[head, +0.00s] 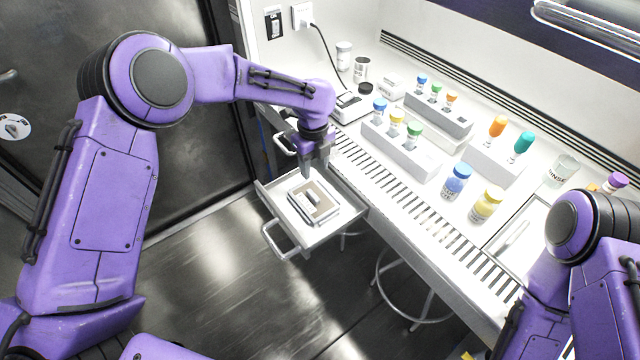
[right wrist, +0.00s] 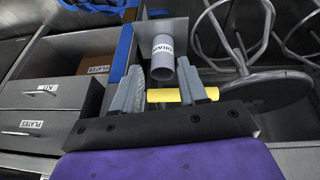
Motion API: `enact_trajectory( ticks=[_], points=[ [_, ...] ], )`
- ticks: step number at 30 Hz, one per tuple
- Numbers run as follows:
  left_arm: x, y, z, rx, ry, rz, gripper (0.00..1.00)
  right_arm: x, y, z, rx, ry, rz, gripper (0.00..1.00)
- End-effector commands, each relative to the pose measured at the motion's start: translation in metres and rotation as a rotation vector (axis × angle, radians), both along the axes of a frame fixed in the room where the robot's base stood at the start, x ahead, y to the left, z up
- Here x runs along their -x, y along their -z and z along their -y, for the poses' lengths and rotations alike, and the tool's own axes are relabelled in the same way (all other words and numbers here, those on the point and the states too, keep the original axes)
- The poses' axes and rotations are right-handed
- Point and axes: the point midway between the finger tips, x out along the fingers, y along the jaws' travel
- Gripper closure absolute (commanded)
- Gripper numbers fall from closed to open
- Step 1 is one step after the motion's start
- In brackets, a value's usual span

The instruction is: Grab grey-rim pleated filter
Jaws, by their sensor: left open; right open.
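A small square item with a light rim and a brownish middle (head: 329,213) lies in an open pull-out drawer (head: 291,236). It may be the grey-rim pleated filter, but the pleats are too small to make out. A small grey-green piece shows at its centre. My left gripper (head: 315,168) is open, pointing down just above the back of the drawer, apart from the item. My right gripper (right wrist: 160,80) is open in the right wrist view, with nothing visibly held between its fingers. It is hidden in the head view.
The white bench (head: 395,190) with a slotted strip holds racks of colour-capped vials (head: 408,147) and several loose bottles. A stool (head: 405,290) stands under it.

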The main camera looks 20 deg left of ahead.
Motion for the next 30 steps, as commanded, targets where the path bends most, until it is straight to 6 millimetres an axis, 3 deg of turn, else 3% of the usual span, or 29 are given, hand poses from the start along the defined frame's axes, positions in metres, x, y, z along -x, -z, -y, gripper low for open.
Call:
enact_trajectory(
  ticks=[5, 16, 24, 26, 28, 29, 30],
  points=[
    [0.009, 0.029, -0.003, -0.002, -0.005, 0.003, 0.53, 0.001, -0.007, 0.0, 0.0, 0.0, -0.002, 0.57],
    [0.003, 0.09, 0.001, -0.001, -0.005, -0.008, 0.53, 0.0, -0.025, 0.0, 0.0, 0.0, -0.001, 0.57],
    [0.002, 0.1, 0.002, 0.0, -0.004, -0.009, 0.53, 0.0, -0.024, 0.0, 0.0, 0.0, -0.001, 0.57],
    [0.002, 0.1, 0.002, -0.001, -0.004, -0.008, 0.7, 0.0, -0.024, 0.0, 0.0, 0.0, -0.001, 0.57],
    [0.002, 0.1, 0.002, -0.001, -0.004, -0.007, 0.92, 0.0, -0.024, 0.0, 0.0, 0.0, -0.001, 0.57],
    [0.002, 0.1, 0.002, -0.001, -0.004, -0.008, 1.0, 0.0, -0.024, 0.0, 0.0, 0.0, -0.001, 0.57],
    [0.002, 0.099, 0.002, -0.001, -0.004, -0.008, 1.0, 0.0, -0.024, 0.0, 0.0, 0.0, -0.001, 0.57]
  ],
)
